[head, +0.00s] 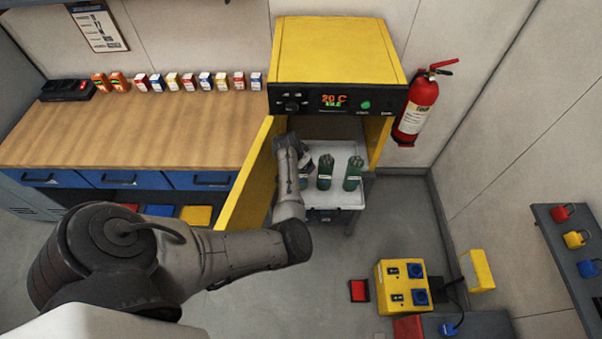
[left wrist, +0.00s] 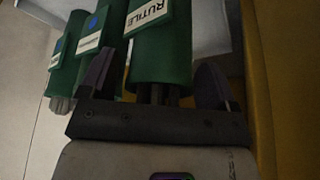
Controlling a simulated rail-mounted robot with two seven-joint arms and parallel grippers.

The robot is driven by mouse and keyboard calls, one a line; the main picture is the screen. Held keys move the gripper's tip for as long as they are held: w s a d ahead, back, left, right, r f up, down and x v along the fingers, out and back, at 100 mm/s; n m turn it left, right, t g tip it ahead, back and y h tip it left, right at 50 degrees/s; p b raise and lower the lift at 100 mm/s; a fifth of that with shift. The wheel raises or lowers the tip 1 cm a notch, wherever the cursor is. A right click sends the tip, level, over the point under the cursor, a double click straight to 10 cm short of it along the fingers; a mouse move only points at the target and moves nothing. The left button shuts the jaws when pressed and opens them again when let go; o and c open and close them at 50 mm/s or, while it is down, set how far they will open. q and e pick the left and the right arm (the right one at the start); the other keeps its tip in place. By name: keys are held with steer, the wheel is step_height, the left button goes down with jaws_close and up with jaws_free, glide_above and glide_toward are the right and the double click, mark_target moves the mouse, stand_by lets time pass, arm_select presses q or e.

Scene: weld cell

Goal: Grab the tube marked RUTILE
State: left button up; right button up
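The green tube marked RUTILE (left wrist: 160,50) has a white label and grey rod ends poking out towards my left gripper (left wrist: 155,82). The gripper's two dark fingers stand apart, one on each side of the tube, with a gap visible beside it. Two more green tubes (left wrist: 112,45) (left wrist: 72,50) with white and blue labels are to its left; I cannot read their labels. In the head view my left gripper (head: 303,162) is at the leftmost tube and partly hides it. The other two tubes (head: 325,172) (head: 353,173) stand to the right. My right gripper is not in view.
The tubes are on a pale shelf (head: 343,197) at the yellow oven (head: 337,50). Its yellow door (head: 255,180) stands open, close to the left of my arm. A fire extinguisher (head: 417,108) hangs at right. A wooden bench (head: 130,130) is at left.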

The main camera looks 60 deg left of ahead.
arm_select(q)
jaws_close()
stand_by(0.8)
